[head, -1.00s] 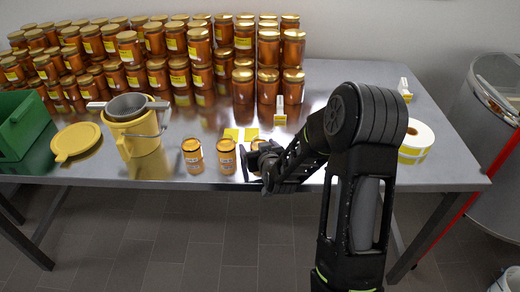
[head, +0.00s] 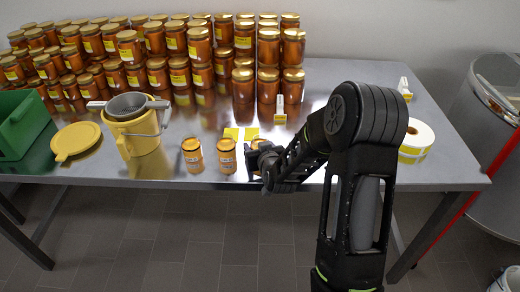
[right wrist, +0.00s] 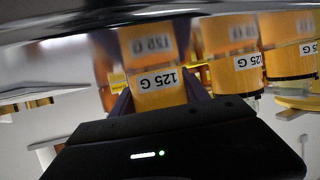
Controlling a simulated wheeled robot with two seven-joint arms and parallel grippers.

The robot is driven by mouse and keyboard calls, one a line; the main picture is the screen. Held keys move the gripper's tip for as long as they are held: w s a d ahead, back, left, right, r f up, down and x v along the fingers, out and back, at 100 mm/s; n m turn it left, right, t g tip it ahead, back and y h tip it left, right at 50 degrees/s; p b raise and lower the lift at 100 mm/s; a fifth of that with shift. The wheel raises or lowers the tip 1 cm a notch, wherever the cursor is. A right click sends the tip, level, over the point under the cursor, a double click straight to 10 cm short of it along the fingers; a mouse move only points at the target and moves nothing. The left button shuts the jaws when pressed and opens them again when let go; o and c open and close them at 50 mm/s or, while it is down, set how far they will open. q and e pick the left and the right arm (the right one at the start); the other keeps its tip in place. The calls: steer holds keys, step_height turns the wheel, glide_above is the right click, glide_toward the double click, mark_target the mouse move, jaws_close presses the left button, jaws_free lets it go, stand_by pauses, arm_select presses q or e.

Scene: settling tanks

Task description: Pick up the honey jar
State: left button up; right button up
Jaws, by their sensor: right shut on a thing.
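A honey jar (right wrist: 158,98) with a white "125 G" label sits between the two fingers of my right gripper (right wrist: 159,88) in the right wrist view, which appears upside down. In the head view my right gripper (head: 257,162) is at the table's front edge, shut around this jar. Only a bit of the jar's lid (head: 258,143) shows there; the gripper hides the rest. The jar is at or very near the tabletop; I cannot tell if it touches. My left gripper is not in view.
Two similar jars (head: 226,157) (head: 192,156) stand just left on the metal table (head: 330,80). A yellow strainer bucket (head: 140,138), yellow lid (head: 76,141) and green crate (head: 22,124) are farther left. Stacked jars fill the back. A label roll (head: 416,140) stands right.

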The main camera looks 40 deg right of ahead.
jaws_close()
steer(key=shift+r, duration=0.1)
step_height(320, 180, up, 10)
steer(key=shift+f, duration=0.1)
stand_by(0.4)
stand_by(0.5)
